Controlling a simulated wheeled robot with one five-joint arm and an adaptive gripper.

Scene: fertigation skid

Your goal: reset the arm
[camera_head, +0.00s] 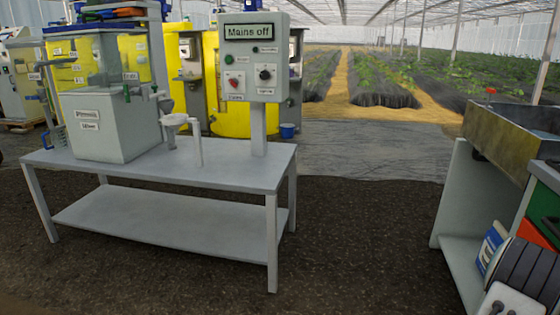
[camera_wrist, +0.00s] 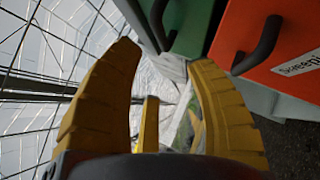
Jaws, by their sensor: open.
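My gripper (camera_wrist: 168,88) shows in the wrist view with its yellow ribbed fingers spread apart. It is open, and nothing is seen between the fingertips. Behind and beside it are a green drawer front and an orange drawer front (camera_wrist: 275,35) with dark handles; I cannot tell how far off they are. In the head view, black and grey parts at the lower right, which look like my folded arm (camera_head: 515,270), stand beside the cabinet.
A grey metal table (camera_head: 230,172) with a lower shelf stands at the left. It carries a grey tank (camera_head: 120,125) and a "Mains off" control box (camera_head: 256,55). A trough-like basin (camera_head: 505,130) is at the right. Dark floor (camera_head: 360,240) between them is clear.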

